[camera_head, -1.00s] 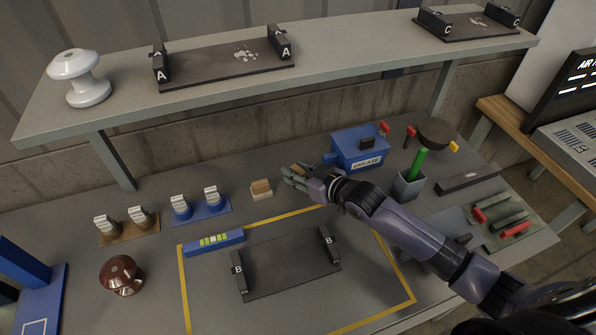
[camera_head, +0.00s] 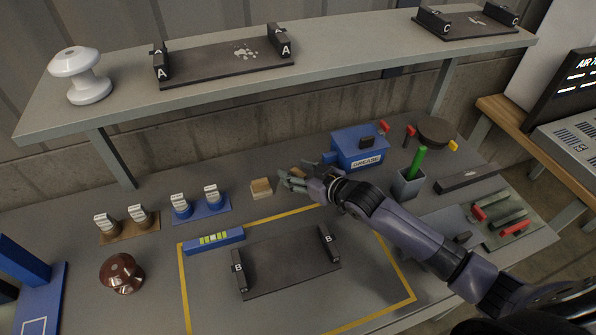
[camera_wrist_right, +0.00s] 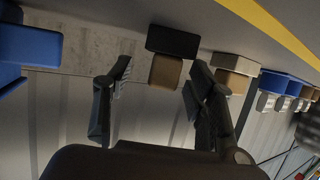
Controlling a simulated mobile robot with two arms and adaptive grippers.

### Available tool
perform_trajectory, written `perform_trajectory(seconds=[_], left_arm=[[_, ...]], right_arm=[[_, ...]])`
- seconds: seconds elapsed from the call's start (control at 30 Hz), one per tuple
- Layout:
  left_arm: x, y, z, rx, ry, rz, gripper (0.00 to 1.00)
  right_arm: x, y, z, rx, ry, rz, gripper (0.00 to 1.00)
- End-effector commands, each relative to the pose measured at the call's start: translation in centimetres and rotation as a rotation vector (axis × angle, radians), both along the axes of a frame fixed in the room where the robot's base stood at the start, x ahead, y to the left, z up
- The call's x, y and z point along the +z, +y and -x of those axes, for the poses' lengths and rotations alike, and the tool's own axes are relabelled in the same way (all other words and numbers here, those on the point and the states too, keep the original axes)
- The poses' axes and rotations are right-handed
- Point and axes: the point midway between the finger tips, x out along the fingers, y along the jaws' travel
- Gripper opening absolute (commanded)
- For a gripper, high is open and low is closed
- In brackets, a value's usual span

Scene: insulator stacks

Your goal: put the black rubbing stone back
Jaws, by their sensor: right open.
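The black rubbing stone (camera_wrist_right: 172,41) is a black block with a tan block attached, which shows between my right fingertips in the right wrist view. In the head view only a tan part (camera_head: 298,172) shows behind my right gripper, which hides the rest. My right gripper (camera_head: 281,179) is open at the stone, on the bench behind the yellow outline. In the right wrist view its fingers (camera_wrist_right: 159,72) stand apart on either side of the tan part, with gaps. My left gripper is not in view.
A pale block with a tan top (camera_head: 261,189) stands close on the left. A blue grease box (camera_head: 358,150) stands close behind on the right. A blue level (camera_head: 214,241) and plate B (camera_head: 288,265) lie in front. The shelf (camera_head: 330,52) overhangs the back.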

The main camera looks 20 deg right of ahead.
Motion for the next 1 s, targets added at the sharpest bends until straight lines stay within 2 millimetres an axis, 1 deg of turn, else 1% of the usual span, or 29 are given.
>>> perform_trajectory(seconds=[0.03, 0.17, 0.23, 0.3, 0.37, 0.6, 0.7, 0.83, 1.0], left_arm=[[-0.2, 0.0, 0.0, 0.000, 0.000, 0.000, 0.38], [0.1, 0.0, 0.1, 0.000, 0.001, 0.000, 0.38], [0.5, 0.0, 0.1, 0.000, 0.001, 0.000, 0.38], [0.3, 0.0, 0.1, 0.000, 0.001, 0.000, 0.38], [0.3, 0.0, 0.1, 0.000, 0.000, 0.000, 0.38], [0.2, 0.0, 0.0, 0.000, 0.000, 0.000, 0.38], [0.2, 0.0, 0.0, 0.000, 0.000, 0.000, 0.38], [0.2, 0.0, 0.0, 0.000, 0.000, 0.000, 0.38], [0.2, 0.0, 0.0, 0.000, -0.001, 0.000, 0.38]], right_arm=[[-1.5, 0.2, 0.6, 0.000, 0.030, -0.003, 0.51], [-0.8, 0.2, 0.6, 0.000, 0.030, -0.003, 0.51], [0.3, 0.2, 0.6, 0.002, 0.027, -0.004, 0.51], [0.3, -0.4, 1.8, 0.001, 0.029, -0.001, 0.51], [1.0, -0.9, 2.8, 0.001, 0.026, -0.001, 0.51], [3.4, -3.1, 7.3, 0.001, 0.019, 0.001, 0.51], [4.1, -3.7, 8.7, 0.001, 0.017, 0.001, 0.51], [4.7, -4.3, 9.8, 0.000, 0.015, 0.000, 0.51], [5.2, -4.5, 10.3, 0.000, 0.013, -0.001, 0.51]])
